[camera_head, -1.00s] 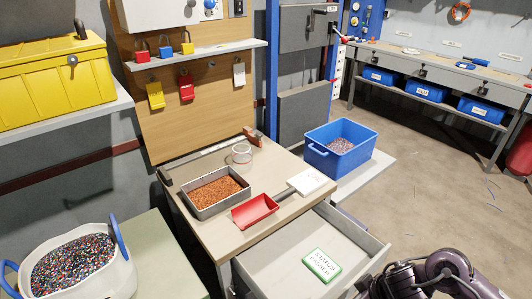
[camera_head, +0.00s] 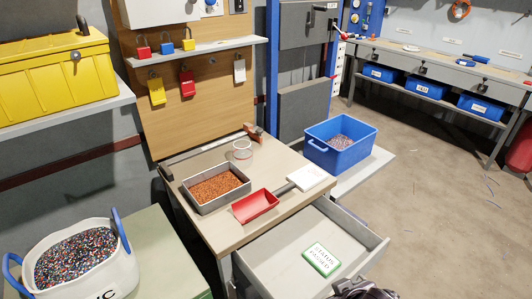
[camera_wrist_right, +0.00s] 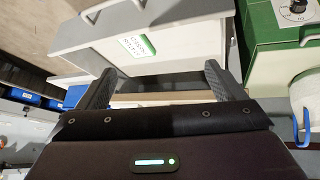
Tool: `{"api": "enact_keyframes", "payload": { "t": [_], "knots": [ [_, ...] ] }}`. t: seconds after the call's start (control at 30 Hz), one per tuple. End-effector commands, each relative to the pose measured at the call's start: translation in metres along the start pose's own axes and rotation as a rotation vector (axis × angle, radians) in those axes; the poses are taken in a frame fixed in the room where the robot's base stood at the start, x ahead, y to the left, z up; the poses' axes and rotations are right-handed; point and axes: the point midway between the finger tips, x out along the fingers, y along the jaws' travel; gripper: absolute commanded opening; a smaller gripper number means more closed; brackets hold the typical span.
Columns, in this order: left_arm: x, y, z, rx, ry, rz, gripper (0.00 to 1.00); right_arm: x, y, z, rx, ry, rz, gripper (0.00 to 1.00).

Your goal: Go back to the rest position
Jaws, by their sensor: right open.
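My right gripper (camera_wrist_right: 158,88) is open and empty in the right wrist view, its two dark fingers spread apart. In that view the open drawer (camera_wrist_right: 90,28) with a green-edged card (camera_wrist_right: 136,46) inside lies beyond the fingers. In the head view only a bit of my right arm shows at the bottom edge, and my left gripper does not show. The same drawer (camera_head: 281,258) stands open in the head view, with the green-and-white card (camera_head: 321,259) lying flat in it.
On the table (camera_head: 235,236) are a metal tray (camera_head: 207,206) of copper-coloured granules, a red scoop (camera_head: 255,206) and a white block (camera_head: 307,177). A blue crate (camera_head: 322,155) stands behind. A white tub (camera_head: 116,272) of mixed granules stands left.

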Motion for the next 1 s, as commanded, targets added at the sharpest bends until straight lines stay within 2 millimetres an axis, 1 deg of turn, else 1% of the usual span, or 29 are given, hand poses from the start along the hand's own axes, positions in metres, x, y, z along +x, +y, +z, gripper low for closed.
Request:
{"api": "enact_keyframes", "payload": {
  "t": [0.03, 0.2, 0.37, 0.57, 0.77, 0.87, 0.97, 1.0],
  "knots": [
    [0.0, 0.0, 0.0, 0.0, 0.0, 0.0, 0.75, -0.006, 0.001, 0.01, 0.038, -0.037, 0.002, 0.89],
    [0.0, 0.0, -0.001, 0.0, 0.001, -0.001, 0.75, -0.026, 0.008, 0.044, 0.138, -0.166, 0.004, 0.89],
    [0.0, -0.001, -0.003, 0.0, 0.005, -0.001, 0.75, -0.045, 0.009, 0.078, 0.227, -0.289, -0.026, 0.89],
    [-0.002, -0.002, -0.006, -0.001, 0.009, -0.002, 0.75, 0.0, 0.005, 0.092, 0.215, -0.306, -0.028, 0.89],
    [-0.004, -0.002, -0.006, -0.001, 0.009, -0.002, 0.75, 0.048, -0.002, 0.116, 0.213, -0.324, -0.034, 0.89],
    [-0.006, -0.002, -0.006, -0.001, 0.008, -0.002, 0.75, 0.076, -0.007, 0.134, 0.211, -0.337, -0.038, 0.89],
    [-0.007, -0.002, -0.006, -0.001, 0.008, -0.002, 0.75, 0.11, -0.015, 0.16, 0.208, -0.354, -0.043, 0.89],
    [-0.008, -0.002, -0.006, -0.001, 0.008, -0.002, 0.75, 0.125, -0.019, 0.173, 0.207, -0.361, -0.045, 0.89]
  ]
}}
